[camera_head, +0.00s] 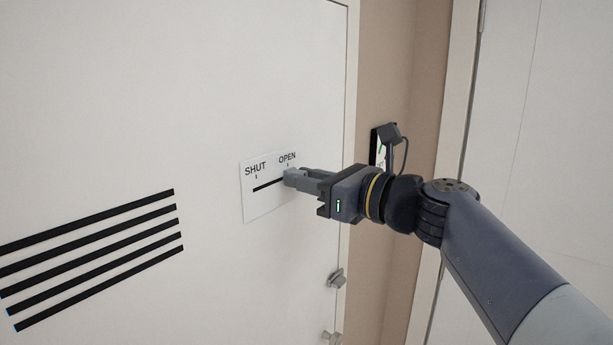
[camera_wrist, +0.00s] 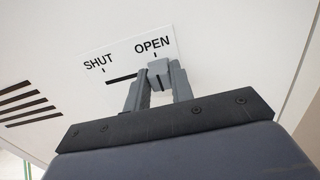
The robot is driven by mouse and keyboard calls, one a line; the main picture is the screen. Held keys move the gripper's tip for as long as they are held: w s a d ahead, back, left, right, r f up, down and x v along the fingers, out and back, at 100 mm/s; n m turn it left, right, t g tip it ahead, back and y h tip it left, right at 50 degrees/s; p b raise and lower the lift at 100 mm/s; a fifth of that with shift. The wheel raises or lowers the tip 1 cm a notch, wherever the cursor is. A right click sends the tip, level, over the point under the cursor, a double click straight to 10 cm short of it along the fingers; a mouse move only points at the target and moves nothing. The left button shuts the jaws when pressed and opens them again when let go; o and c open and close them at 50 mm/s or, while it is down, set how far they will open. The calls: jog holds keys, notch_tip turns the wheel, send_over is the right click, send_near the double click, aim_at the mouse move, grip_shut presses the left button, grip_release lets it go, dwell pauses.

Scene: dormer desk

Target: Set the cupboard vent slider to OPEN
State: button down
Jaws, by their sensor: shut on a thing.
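The vent slider plate (camera_head: 264,203) is a white panel on the cupboard door, marked SHUT at left and OPEN at right, with a black slot between. It also shows in the wrist view (camera_wrist: 126,57). The grey slider knob (camera_wrist: 158,68) sits at the right end of the slot, under the OPEN mark. My gripper (camera_head: 291,177) reaches in from the right and is shut on the knob. In the wrist view its two fingers (camera_wrist: 157,80) stand on either side of the knob. In the head view the fingers partly hide the knob.
The white cupboard door (camera_head: 150,90) carries several black vent slots (camera_head: 95,255) left of the plate. Metal knobs (camera_head: 336,277) sit low near its right edge. A small dark-framed thing (camera_head: 378,150) is on the beige wall behind my wrist. Another pale door (camera_head: 545,120) stands at right.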

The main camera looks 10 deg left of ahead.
jog(key=shift+w+r, duration=0.1)
jog(key=c, duration=1.2)
grip_release()
jog(key=shift+w+d, duration=0.1)
jog(key=shift+d, duration=0.1)
jog(key=b+v, duration=0.2)
jog(key=v, duration=0.8)
jog(key=shift+s+d+b, duration=0.2)
jog(key=shift+d+b, duration=0.05)
jog(key=shift+b, duration=0.1)
jog(key=shift+a, duration=0.1)
